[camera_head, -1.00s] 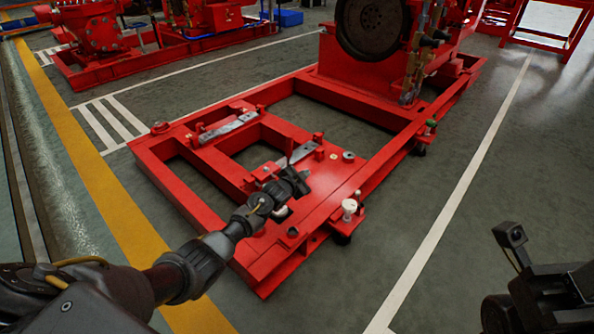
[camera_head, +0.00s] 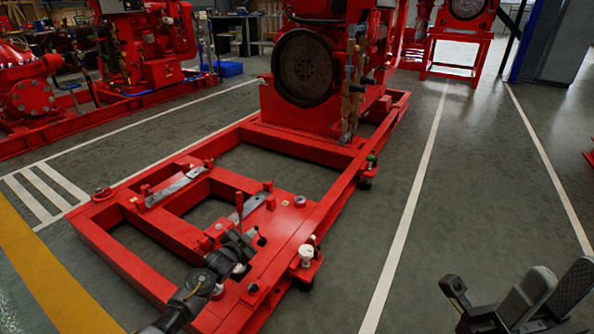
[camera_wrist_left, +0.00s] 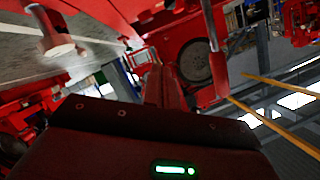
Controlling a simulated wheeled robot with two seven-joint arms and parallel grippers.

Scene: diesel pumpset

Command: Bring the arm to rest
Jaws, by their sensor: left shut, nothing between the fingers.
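My left gripper (camera_head: 250,240) is shut and empty. It is over the near end of the red pumpset frame (camera_head: 100,245), close to a thin upright red lever (camera_head: 239,207). I cannot tell whether it touches anything there. My left arm reaches in from the lower left. In the left wrist view, a red rod (camera_wrist_left: 215,50) and a pale knob-like part (camera_wrist_left: 57,45) show beyond the dark gripper housing. My right gripper (camera_head: 550,295) is partly in view at the lower right, away from the frame, with grey finger-like parts whose opening is unclear.
A red engine with a dark flywheel (camera_head: 303,68) stands on the far part of the frame. A white knob (camera_head: 306,254) sticks up at the frame's near right edge. Grey floor with white lines (camera_head: 412,205) is clear to the right. More red machines stand behind.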

